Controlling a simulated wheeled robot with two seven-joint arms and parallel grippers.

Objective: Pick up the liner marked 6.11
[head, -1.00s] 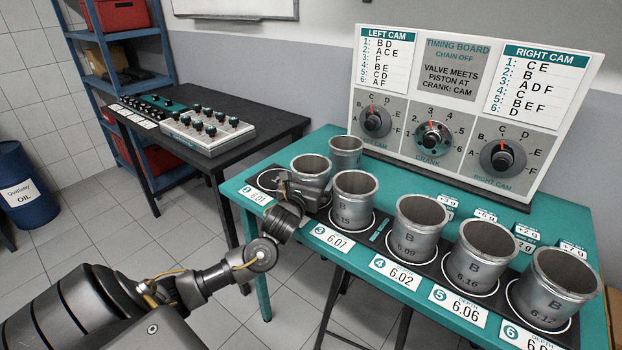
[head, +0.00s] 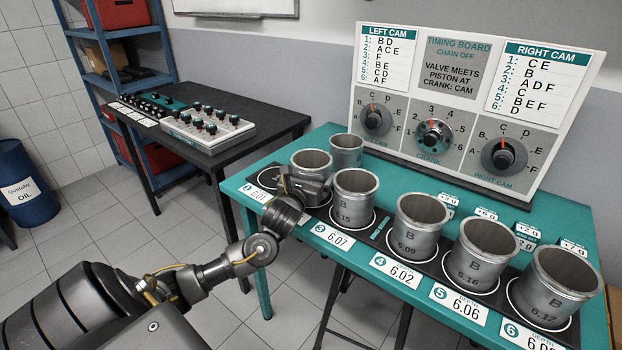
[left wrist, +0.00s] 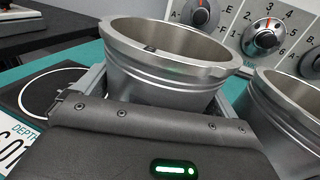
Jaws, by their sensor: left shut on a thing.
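My left gripper (head: 306,186) is shut on a grey metal liner (head: 312,161) near the left end of the teal table. This liner also fills the middle of the left wrist view (left wrist: 170,60), upright between the jaws (left wrist: 162,92). The gripper hides its lower side, and I cannot read its mark. The liner to its right is marked 6.15 (head: 354,200). Farther right stand liners marked 6.09 (head: 420,228), 6.16 (head: 486,260) and one that looks like 6.17 or 6.12 (head: 553,288). My right gripper is not in view.
Another liner (head: 346,148) stands close behind the held one. An empty ring (left wrist: 48,92) lies left of the gripper, by the 6.01 card (head: 258,193). Depth cards line the front edge of the teal table (head: 262,232). The timing board (head: 470,110) stands behind.

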